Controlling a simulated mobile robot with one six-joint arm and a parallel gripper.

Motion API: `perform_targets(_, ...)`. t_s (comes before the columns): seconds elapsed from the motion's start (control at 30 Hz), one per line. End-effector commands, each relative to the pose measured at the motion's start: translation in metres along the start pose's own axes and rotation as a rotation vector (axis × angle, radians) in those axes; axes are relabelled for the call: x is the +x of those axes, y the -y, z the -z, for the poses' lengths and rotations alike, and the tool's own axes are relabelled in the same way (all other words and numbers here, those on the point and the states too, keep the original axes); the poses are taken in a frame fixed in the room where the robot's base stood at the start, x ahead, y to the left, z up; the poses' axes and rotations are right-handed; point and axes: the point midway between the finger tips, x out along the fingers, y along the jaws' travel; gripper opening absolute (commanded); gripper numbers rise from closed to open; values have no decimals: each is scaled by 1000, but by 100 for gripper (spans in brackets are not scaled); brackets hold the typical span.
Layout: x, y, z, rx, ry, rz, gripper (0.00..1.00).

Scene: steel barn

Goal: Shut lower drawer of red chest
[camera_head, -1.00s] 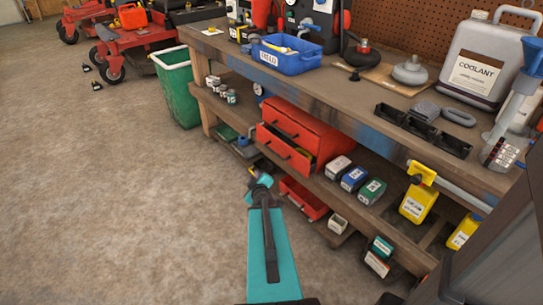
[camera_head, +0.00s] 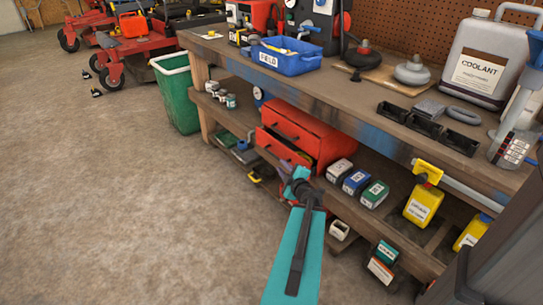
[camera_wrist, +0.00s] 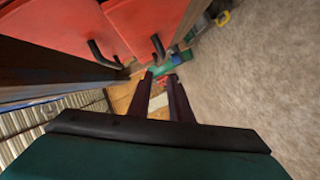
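The red chest (camera_head: 312,135) stands on the bench's lower shelf. Its lower drawer (camera_head: 283,153) is pulled partway out, and some of its contents show behind the front. The upper drawer (camera_head: 290,122) looks shut. My gripper (camera_wrist: 161,80) is open and empty, with a gap between its two dark fingers. In the wrist view, two red drawer fronts with black handles are ahead and to the left; the right-hand one (camera_wrist: 143,18) appears to be the lower drawer. The fingertips look apart from the handles. In the head view my arm's end is just in front of the chest, and its fingers are hidden.
Several small boxes (camera_head: 356,180) stand right of the chest, and small cans (camera_head: 231,101) to its left. The workbench top (camera_head: 330,88) overhangs the shelf. A green bin (camera_head: 177,97) is at the left.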

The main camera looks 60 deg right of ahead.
Motion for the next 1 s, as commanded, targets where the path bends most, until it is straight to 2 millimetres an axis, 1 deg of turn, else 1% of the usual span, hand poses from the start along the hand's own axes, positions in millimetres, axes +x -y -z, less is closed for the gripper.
perform_targets(0.17, 1, 0, 0, 0, 0, 0, 19)
perform_targets(0.37, 10, 1, 0, 1, -1, 0, 19)
perform_targets(0.57, 28, 1, -1, 0, -1, 0, 19)
perform_targets(1.0, 75, 1, -1, 1, -1, 0, 19)
